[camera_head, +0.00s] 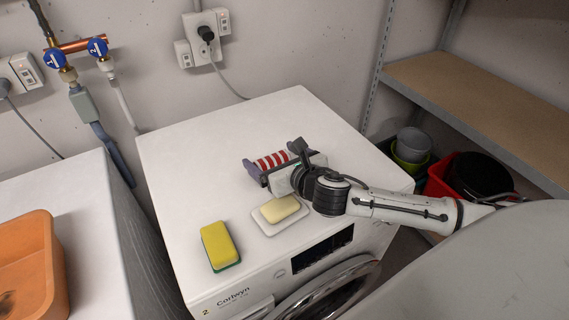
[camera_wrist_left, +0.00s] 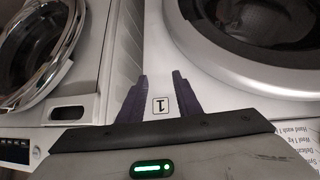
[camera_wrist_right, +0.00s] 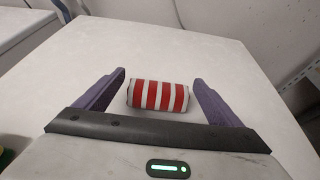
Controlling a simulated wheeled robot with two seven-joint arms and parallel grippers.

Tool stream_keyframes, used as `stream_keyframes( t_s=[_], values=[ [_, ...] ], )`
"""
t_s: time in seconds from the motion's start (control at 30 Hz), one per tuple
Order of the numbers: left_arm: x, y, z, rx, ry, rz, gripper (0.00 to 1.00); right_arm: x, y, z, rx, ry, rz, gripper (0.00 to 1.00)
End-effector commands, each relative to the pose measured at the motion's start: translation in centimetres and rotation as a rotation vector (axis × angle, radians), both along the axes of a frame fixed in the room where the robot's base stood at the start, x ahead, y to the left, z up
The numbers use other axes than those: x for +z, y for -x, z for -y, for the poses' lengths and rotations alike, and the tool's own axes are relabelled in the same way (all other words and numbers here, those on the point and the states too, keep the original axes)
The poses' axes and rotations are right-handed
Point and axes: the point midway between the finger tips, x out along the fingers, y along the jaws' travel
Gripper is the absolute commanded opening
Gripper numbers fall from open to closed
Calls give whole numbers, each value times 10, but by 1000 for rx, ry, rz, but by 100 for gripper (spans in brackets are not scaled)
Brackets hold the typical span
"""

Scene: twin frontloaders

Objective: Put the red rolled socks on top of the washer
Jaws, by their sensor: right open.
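The red and white striped rolled socks (camera_head: 272,161) lie on the white top of the washer (camera_head: 190,150) in the head view. My right gripper (camera_head: 265,165) is open around them, one finger at each end. In the right wrist view the socks (camera_wrist_right: 158,95) rest on the white surface between the two purple fingers (camera_wrist_right: 160,100), with a gap at each side. My left gripper (camera_wrist_left: 162,85) is open and empty in the left wrist view, in front of the machines' fronts. It does not show in the head view.
A yellow and green sponge (camera_head: 219,245) and a soap bar (camera_head: 280,208) on a white dish stand near the washer's front edge. An orange basin (camera_head: 28,265) sits on the left machine. A shelf (camera_head: 480,95) and bins stand at right. The washer's back is clear.

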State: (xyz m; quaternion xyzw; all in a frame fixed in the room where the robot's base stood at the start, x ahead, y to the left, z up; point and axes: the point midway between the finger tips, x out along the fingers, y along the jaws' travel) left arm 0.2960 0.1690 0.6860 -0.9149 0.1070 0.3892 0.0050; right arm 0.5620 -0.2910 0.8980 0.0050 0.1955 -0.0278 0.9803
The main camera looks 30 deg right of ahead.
Motion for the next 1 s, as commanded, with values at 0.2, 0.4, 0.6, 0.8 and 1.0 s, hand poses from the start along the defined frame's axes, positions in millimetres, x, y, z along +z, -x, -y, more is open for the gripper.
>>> stream_keyframes(
  t_s=[0.2,0.4,0.6,0.8,1.0],
  values=[
    [-1,1,0,0,0,-1,31,17,44,-3,4,1,-3,89],
    [-2,1,0,0,0,-1,31,32,80,-5,3,2,-2,89],
    [-2,1,0,0,0,-1,31,40,98,-6,1,0,-1,89],
    [-2,1,0,0,0,-1,31,42,100,-6,0,0,1,89],
    [-2,1,0,0,0,-2,31,42,100,-6,0,-1,0,89]
  ],
)
